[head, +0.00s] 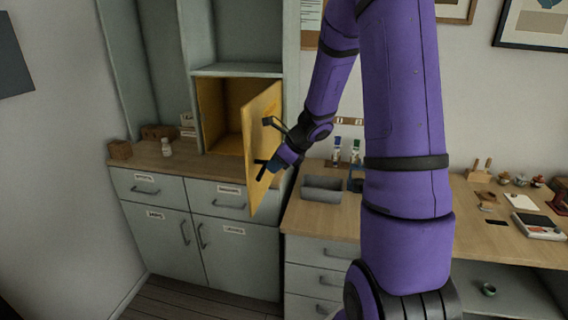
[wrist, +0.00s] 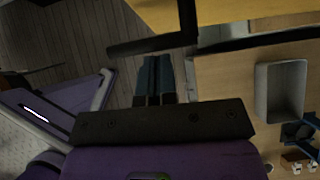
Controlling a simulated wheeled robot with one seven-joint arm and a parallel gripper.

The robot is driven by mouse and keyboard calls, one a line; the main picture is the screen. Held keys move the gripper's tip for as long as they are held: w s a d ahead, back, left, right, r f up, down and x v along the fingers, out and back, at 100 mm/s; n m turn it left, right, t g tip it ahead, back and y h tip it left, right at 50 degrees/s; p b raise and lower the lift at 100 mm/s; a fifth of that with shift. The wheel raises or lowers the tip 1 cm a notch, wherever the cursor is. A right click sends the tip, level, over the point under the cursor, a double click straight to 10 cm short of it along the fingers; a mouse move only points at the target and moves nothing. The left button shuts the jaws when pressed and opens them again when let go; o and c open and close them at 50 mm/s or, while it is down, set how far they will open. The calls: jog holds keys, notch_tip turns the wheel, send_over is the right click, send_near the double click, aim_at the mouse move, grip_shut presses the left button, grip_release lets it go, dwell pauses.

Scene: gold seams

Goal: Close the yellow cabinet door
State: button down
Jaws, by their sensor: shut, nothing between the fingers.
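The yellow cabinet door (head: 262,140) stands wide open in the head view, swung out from the right side of the yellow cabinet box (head: 222,115). The box's inside looks empty. A dark bar handle (wrist: 150,46) shows in the wrist view, standing off the yellow door (wrist: 225,10) on a post. My gripper (head: 272,165) is at the door's outer right face, low by the dark handle. In the wrist view its two blue fingers (wrist: 153,62) are together and empty, tips close to the bar. I cannot tell whether they touch it.
A wooden counter (head: 150,165) with a small white jar (head: 166,147) lies left below the cabinet. A grey tray (head: 322,189) and small bottles stand on the right-hand desk (head: 310,220), near my arm. Floor (head: 200,290) shows below the cabinets.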

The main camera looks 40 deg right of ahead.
jog(key=shift+w+a, duration=0.2)
jog(key=shift+w, duration=0.05)
